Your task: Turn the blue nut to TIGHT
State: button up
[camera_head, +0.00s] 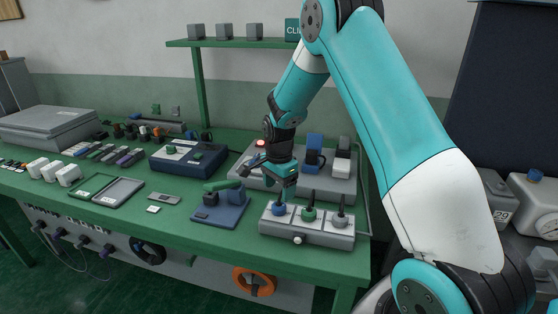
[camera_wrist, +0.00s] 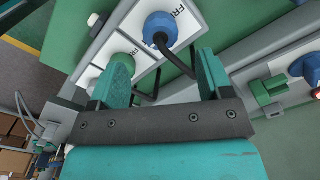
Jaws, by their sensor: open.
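The blue nut (camera_head: 279,209) is at the left end of a row on a light grey box (camera_head: 328,240) at the bench's front edge. A green nut (camera_head: 309,214) and a grey nut (camera_head: 340,220) follow to its right. In the wrist view the blue nut (camera_wrist: 160,28) sits beside a partly visible label starting "FR", with a thin dark rod next to it. The green nut (camera_wrist: 123,62) is partly behind one finger. My gripper (camera_head: 285,186) is above the blue nut. Its fingers (camera_wrist: 162,70) are apart in the wrist view, with the blue nut beyond the tips, not between them.
Behind the box stands a grey panel (camera_head: 338,187) with a blue and a white block. A blue-grey base with a green handle (camera_head: 218,186) is to the left. A dark blue case (camera_head: 188,158) lies farther left. A green shelf (camera_head: 235,43) is above.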

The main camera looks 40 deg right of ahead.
aim_at(279, 205)
notch_tip(279, 205, up, 11)
jog(key=shift+b, duration=0.4)
jog(key=s+a+r+n+y, duration=0.1)
jog(key=s+a+r+n, duration=0.2)
jog(key=s+a+n, duration=0.4)
jog(key=s+a+r+n+y, duration=0.1)
jog(key=s+a+r+n, duration=0.4)
jog(key=a, duration=0.4)
jog(key=s+a+n+y, duration=0.1)
jog(key=s+a+n, duration=0.3)
jog(key=s+n, duration=0.2)
jog(key=s+a+n+y, duration=0.1)
jog(key=s+a+n, duration=0.3)
jog(key=s, duration=0.6)
jog(key=shift+a+f+n, duration=0.2)
jog(key=shift+n, duration=1)
jog(key=shift+c, duration=0.3)
